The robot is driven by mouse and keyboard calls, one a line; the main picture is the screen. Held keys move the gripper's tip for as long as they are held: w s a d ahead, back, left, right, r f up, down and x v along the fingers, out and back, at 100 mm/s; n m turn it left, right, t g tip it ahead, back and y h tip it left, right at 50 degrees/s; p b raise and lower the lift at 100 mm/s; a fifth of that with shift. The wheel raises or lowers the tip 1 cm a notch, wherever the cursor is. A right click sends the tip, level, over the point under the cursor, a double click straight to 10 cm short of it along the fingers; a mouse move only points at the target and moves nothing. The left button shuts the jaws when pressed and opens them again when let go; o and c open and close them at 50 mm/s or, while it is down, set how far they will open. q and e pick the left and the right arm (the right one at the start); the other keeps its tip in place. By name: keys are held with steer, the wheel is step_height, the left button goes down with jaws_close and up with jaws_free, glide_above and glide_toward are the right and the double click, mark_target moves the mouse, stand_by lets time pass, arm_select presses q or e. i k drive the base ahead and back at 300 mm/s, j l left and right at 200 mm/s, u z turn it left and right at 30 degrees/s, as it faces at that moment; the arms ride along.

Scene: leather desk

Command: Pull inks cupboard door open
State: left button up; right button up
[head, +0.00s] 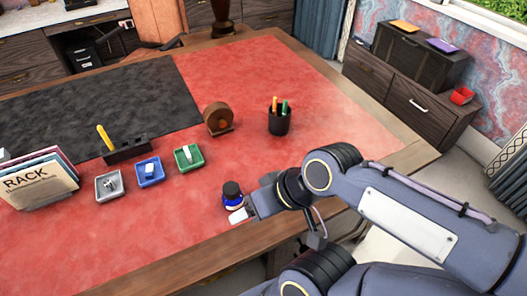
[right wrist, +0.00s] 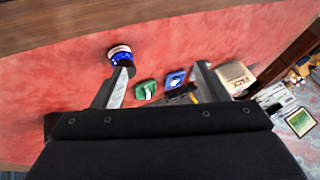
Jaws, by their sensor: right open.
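A dark cupboard (head: 418,55) with a slatted front stands on a wooden drawer unit at the back right in the head view; its front looks closed. No label is readable, so I cannot tell whether it is the inks cupboard. My right gripper (head: 243,212) is over the near edge of the red desk, far from that cupboard. In the right wrist view its two fingers (right wrist: 164,72) are apart with nothing held between them. A blue ink bottle (head: 232,195) with a dark cap stands beside the fingertips; it also shows in the right wrist view (right wrist: 121,56). My left gripper is not in view.
The desk top (head: 330,135) is mostly clear at right. It holds a pen cup (head: 279,121), a brown round object (head: 217,118), green (head: 189,158), blue (head: 149,172) and grey (head: 109,186) trays, and a RACK file holder (head: 42,182). A red box (head: 462,96) sits on the drawer unit.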

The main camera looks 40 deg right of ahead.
mark_target(340, 229)
steer(key=k+l+z, duration=0.45)
steer(key=z, duration=1.5)
steer(key=l+u, duration=0.5)
steer(key=l, duration=0.15)
steer(key=l+u, duration=0.45)
steer(key=l, duration=0.2)
